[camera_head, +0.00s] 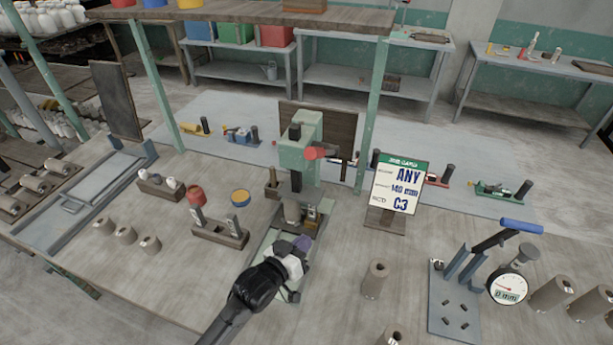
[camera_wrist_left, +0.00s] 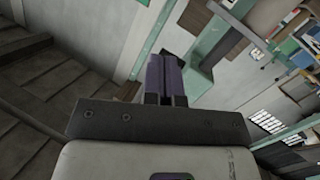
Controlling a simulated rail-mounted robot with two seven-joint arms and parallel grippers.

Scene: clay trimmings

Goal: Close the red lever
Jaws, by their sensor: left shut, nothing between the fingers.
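A small clamp with red parts (camera_head: 434,180) sits farther back, right of the press and partly hidden by the card. I cannot tell the position of its lever. My left gripper (camera_head: 302,243) is in front of the press, low over its base, with its purple fingers shut and empty. The shut fingers also show in the left wrist view (camera_wrist_left: 165,76). No red lever shows in the wrist view. My right gripper is not in view.
A card stand (camera_head: 401,187) is right of the press. A blue-handled clamp fixture (camera_head: 455,290) with a dial gauge (camera_head: 508,288) stands at the right. Clay cylinders (camera_head: 375,279) stand nearby. Yellow (camera_head: 194,128), blue (camera_head: 241,135) and green (camera_head: 501,189) clamps are along the back.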

